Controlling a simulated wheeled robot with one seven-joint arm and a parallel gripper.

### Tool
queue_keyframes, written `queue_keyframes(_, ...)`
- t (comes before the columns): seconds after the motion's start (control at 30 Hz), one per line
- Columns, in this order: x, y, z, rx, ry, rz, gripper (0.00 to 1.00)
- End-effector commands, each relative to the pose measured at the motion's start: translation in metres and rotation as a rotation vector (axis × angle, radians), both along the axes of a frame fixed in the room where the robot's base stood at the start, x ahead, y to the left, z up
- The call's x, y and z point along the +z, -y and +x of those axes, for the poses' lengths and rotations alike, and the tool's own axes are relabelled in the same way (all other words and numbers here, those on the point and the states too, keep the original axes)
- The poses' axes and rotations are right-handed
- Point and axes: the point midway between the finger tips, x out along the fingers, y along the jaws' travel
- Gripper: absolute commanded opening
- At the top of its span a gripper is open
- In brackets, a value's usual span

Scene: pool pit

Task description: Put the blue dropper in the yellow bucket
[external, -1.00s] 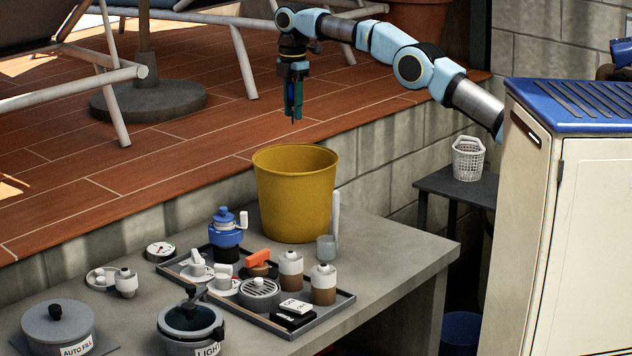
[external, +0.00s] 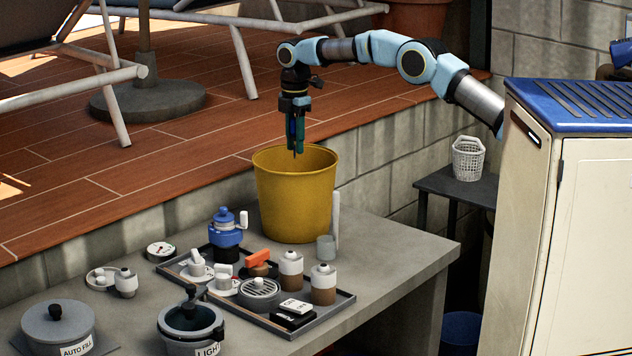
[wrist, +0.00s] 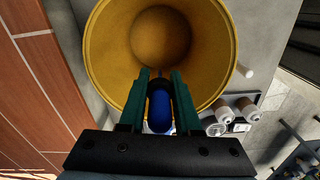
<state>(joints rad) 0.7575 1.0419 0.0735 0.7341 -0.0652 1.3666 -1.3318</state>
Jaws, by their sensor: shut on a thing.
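The yellow bucket (external: 293,205) stands upright on the grey counter, its open mouth facing up. It also fills the upper part of the wrist view (wrist: 100,50), where I see down to its floor. My gripper (external: 296,146) points down at the bucket's mouth, its tips about level with the rim in the external view. In the wrist view my gripper (wrist: 160,85) is shut on the blue dropper (wrist: 160,108), which lies between the two green fingers. The dropper's thin dark tip shows below the fingers in the external view; the rest is mostly hidden there.
A small glass (external: 326,247) and a white upright stick (external: 336,218) stand close by the bucket's right side. The raised tiled deck (external: 200,160) lies behind.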

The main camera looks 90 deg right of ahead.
Motion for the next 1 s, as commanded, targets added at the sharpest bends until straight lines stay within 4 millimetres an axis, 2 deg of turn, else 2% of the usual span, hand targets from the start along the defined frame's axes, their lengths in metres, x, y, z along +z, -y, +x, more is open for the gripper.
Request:
queue_keyframes(0.2,-0.014,0.000,0.000,0.000,-0.001,0.001,0.00)
queue_keyframes(0.57,-0.017,0.000,0.000,0.000,-0.001,0.001,0.00)
queue_keyframes(0.6,-0.017,0.000,0.000,0.000,-0.001,0.001,0.33)
queue_keyframes(0.9,-0.017,0.000,0.000,0.000,-0.001,0.001,0.67)
queue_keyframes(1.0,-0.017,0.000,0.000,0.000,0.000,0.000,0.67)
